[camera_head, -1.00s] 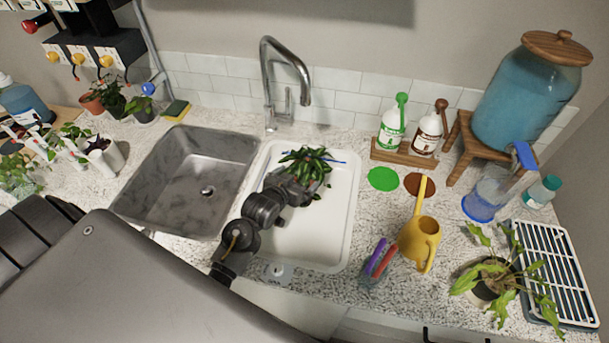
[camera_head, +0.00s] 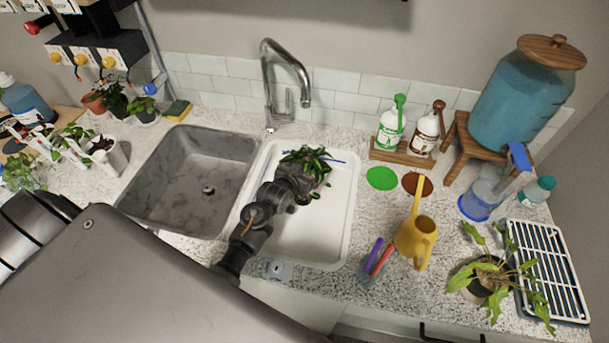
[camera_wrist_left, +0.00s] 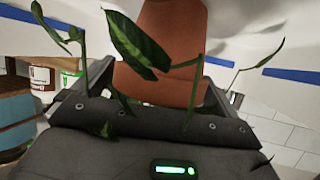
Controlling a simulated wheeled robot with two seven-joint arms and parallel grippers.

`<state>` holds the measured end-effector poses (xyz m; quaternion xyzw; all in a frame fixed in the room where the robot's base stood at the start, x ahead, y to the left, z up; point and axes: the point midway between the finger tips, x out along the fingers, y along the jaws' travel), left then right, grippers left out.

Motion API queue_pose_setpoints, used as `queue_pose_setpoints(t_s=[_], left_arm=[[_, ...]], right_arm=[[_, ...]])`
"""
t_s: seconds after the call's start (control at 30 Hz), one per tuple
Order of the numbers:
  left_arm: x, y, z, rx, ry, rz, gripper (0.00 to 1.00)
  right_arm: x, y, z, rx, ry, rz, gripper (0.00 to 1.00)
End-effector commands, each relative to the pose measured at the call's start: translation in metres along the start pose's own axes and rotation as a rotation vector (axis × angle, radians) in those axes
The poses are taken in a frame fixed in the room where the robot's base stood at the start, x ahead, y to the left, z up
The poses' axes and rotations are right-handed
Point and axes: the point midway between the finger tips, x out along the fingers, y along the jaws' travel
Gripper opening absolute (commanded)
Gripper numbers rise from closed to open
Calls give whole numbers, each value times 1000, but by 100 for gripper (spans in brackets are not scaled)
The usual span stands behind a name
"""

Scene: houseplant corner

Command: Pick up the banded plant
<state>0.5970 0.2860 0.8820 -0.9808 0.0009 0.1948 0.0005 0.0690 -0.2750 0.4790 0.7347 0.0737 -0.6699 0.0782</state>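A leafy dark green plant (camera_head: 314,158) is in the white basin (camera_head: 337,215), partly hidden by my left gripper (camera_head: 304,180). In the left wrist view, its terracotta pot (camera_wrist_left: 160,60) is between the two fingers of my left gripper (camera_wrist_left: 160,85). Both fingers look close against the pot's sides, but I cannot tell whether they press on it. A leaf (camera_wrist_left: 135,42) with a paler green stripe hangs in front of the pot. No band on the pot is visible. My right gripper is in neither view.
A metal sink (camera_head: 180,180) lies left of the basin, with a faucet (camera_head: 270,85) behind. A yellow watering can (camera_head: 417,240), another potted plant (camera_head: 483,277), two bottles (camera_head: 391,128) and a blue dispenser (camera_head: 520,105) stand to the right. Small plants line the left counter.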

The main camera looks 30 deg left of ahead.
Motion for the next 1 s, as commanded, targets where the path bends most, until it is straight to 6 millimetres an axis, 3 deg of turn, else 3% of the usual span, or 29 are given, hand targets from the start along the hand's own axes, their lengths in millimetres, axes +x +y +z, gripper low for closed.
queue_pose_setpoints(t_s=[0.03,0.4,0.77,0.93,1.0], left_arm=[[0,0,0,0,0,0,91],[0,0,-1,0,3,0,44],[-3,0,-8,1,5,0,44],[-11,0,-29,1,10,0,44],[-27,3,-36,0,6,1,44]], right_arm=[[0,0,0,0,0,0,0],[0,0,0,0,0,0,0],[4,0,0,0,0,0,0],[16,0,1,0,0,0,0],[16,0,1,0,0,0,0]])
